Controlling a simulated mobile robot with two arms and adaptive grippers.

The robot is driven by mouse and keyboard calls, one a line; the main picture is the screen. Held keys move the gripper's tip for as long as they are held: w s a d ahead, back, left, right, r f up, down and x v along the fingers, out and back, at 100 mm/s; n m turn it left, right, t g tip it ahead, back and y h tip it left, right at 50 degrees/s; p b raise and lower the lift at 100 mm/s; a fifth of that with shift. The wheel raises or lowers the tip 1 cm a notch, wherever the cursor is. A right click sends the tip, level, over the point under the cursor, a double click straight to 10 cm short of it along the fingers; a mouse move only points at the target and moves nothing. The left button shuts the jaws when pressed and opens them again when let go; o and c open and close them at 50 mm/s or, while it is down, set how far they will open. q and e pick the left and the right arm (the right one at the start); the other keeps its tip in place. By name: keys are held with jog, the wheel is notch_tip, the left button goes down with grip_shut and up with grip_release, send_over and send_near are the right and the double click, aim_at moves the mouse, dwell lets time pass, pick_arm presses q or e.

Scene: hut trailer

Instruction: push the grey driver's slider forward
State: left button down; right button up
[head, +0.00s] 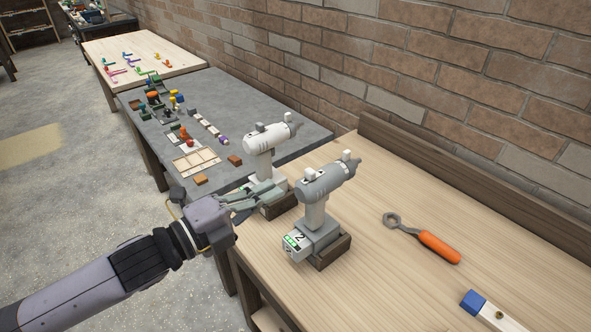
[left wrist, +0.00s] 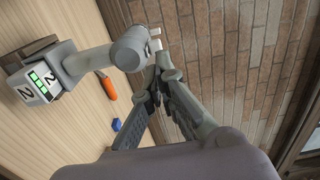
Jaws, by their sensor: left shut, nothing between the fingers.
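The grey driver (head: 318,213) stands upright in a dark wooden holder (head: 333,254) on the light wood table, with a "2" and green lights on its base. On top of its body are a pale tab at the rear (head: 309,170) and another toward the nose (head: 346,156); I cannot tell surely which is the slider. In the left wrist view, the grey driver (left wrist: 88,62) lies left of the fingertips. My left gripper (head: 284,186) is shut and empty, behind and left of the driver; its fingertips (left wrist: 161,62) appear just below the pale tabs (left wrist: 155,45). My right gripper is out of view.
A white driver (head: 262,145) stands close behind my left gripper. A wrench with an orange handle (head: 438,247) and a blue-ended block (head: 474,301) lie to the right. A grey table (head: 240,105) with small parts stands beyond; a brick wall runs along the back.

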aim_at(307, 173)
pick_arm(q)
jog(key=p+x, duration=0.2)
jog(key=x, duration=0.4)
jog(key=shift+w+d, duration=0.15)
jog(key=shift+d, duration=0.05)
jog(key=shift+w+d, duration=0.15)
jog(key=shift+p+x, duration=0.35)
jog(key=shift+x, duration=0.65)
jog(key=shift+w+d+f, duration=0.1)
jog(key=shift+w, duration=0.05)
